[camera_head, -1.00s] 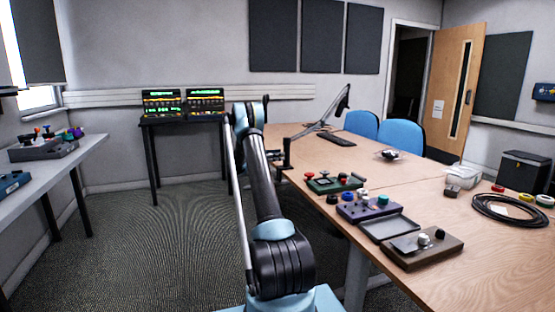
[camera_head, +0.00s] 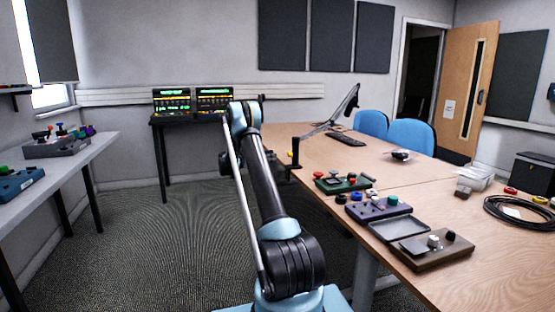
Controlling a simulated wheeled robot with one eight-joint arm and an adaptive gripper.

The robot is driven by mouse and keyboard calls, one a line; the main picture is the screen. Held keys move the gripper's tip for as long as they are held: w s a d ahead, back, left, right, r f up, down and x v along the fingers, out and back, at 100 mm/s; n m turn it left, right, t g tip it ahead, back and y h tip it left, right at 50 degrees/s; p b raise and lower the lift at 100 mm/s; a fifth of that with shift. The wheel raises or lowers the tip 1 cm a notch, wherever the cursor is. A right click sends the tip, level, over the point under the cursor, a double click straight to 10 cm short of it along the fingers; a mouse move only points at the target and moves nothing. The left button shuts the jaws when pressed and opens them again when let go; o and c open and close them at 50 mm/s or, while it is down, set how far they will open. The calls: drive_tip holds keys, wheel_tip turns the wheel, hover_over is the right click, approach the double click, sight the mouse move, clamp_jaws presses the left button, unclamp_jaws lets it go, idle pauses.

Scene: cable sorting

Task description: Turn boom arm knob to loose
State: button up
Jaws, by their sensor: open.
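The boom arm (camera_head: 328,124) is a thin dark jointed arm on the far left part of the wooden table. It rises to the right from a short dark post (camera_head: 295,152) at the table's left edge, and its upper end tilts up. A tiny yellow-orange spot (camera_head: 291,154) shows by the post; it may be a knob, but it is too small to tell its setting. My arm stands in the middle of the view, left of the post. Its far end is hidden behind its own links, so I cannot make out my gripper's fingers.
The wooden table (camera_head: 450,196) holds a green box (camera_head: 343,183), a purple box (camera_head: 378,207), a brown box (camera_head: 432,250) and a black cable coil (camera_head: 520,212). Blue chairs (camera_head: 411,136) stand behind. A side bench (camera_head: 85,160) is at left. Carpet between is clear.

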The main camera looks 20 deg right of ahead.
drive_tip(key=shift+a, duration=1)
drive_tip(key=s+r+m+y, duration=0.3)
drive_tip(key=s+r, duration=0.3)
drive_tip(key=s, duration=0.5)
drive_tip(key=s+r+m+y, duration=0.35)
drive_tip(key=s+r, duration=0.25)
drive_tip(key=s, duration=0.5)
drive_tip(key=s+a+m+y, duration=0.1)
drive_tip(key=s+m+y, duration=0.15)
drive_tip(key=s, duration=0.85)
drive_tip(key=s+a+f+m+y, duration=0.3)
drive_tip(key=s+a+f, duration=0.1)
drive_tip(key=s, duration=0.7)
drive_tip(key=s+a+f+m+t+y, duration=0.1)
drive_tip(key=s+a+f+m+y, duration=0.2)
drive_tip(key=s, duration=0.9)
drive_tip(key=s+a+f+m+y, duration=0.3)
drive_tip(key=s+a+f, duration=0.4)
drive_tip(key=s+f, duration=0.3)
drive_tip(key=shift+s+a+f+t, duration=0.2)
drive_tip(key=shift+s+t, duration=0.1)
drive_tip(key=shift+s, duration=0.45)
